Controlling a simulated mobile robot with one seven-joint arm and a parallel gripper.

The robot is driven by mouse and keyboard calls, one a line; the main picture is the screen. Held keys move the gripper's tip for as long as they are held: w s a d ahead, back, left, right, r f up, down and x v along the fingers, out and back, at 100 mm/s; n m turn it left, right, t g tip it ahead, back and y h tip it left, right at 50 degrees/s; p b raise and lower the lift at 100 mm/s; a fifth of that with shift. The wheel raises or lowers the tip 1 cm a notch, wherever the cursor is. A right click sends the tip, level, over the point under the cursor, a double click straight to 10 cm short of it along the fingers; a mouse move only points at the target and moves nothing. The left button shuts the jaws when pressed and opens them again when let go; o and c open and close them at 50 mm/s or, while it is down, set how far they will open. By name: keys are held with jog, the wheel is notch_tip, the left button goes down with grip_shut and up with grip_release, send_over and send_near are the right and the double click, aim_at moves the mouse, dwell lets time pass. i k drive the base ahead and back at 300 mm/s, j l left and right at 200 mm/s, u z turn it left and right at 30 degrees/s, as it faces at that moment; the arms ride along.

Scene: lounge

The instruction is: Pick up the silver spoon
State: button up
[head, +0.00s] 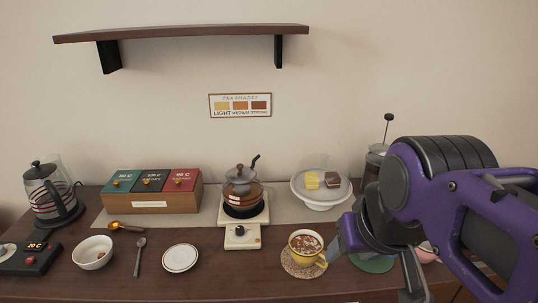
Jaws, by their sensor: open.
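The silver spoon (139,256) lies on the dark wooden counter (218,284), between a small white bowl and a white saucer. Its bowl end points toward the back and its handle toward the front edge. My gripper (375,262) is at the right of the head view, far to the right of the spoon, near the yellow cup. It is open and I see nothing in it. My purple arm hides part of the counter's right side.
Near the spoon are a gold spoon (125,227), a white bowl (92,252) and a saucer (180,258). Behind stand a tea box (150,204) and a teapot (242,190) on a warmer. A yellow cup (306,246) sits on a coaster. A shelf (180,33) hangs above.

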aim_at(141, 242)
jog(key=j+u, duration=0.35)
jog(key=k+j+u, duration=0.1)
jog(key=u, duration=0.2)
jog(key=j+u, duration=0.35)
jog(key=z, duration=1.4)
jog(key=u, duration=1.4)
